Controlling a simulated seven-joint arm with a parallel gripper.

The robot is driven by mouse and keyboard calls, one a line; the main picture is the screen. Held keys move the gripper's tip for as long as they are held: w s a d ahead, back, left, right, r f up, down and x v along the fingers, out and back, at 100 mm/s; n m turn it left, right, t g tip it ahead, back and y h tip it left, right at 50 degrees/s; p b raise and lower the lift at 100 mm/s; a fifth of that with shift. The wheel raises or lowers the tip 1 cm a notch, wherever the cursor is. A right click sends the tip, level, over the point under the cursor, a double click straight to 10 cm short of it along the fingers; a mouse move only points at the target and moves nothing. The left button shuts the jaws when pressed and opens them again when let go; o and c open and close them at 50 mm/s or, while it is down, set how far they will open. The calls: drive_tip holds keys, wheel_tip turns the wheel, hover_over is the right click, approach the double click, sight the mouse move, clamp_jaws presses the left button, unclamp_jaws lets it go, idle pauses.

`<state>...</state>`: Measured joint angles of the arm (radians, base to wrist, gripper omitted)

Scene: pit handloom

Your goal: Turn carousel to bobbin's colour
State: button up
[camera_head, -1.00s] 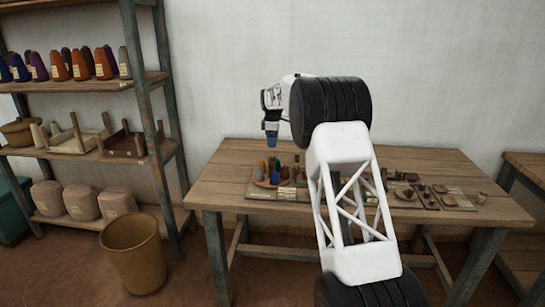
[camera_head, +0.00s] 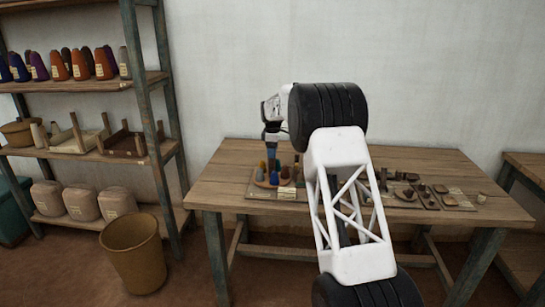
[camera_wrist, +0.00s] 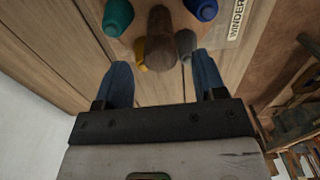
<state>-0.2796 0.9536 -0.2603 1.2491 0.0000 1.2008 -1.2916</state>
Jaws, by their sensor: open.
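The carousel (camera_head: 267,185) is a round wooden disc on a board at the left of the table, carrying several coloured cones. In the wrist view a teal cone (camera_wrist: 118,17), a blue cone (camera_wrist: 203,9), a yellow one (camera_wrist: 140,52) and a grey one (camera_wrist: 186,45) stand around a brown central post (camera_wrist: 160,35). My gripper (camera_head: 271,152) is over the back of the carousel, pointing down. Its blue fingers (camera_wrist: 162,60) are spread wide, with the yellow and grey cones and the post showing between them. I cannot tell whether they touch anything. I cannot single out the bobbin.
A label reading "WINDER" (camera_wrist: 237,18) lies beside the disc. Small dark parts (camera_head: 425,192) lie on trays at the table's right. Shelves with thread cones (camera_head: 80,65) and a bin (camera_head: 134,253) stand left. The table's left end is clear.

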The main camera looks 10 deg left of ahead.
sight(272, 167)
drive_tip(key=shift+f, duration=1.4)
clamp_jaws()
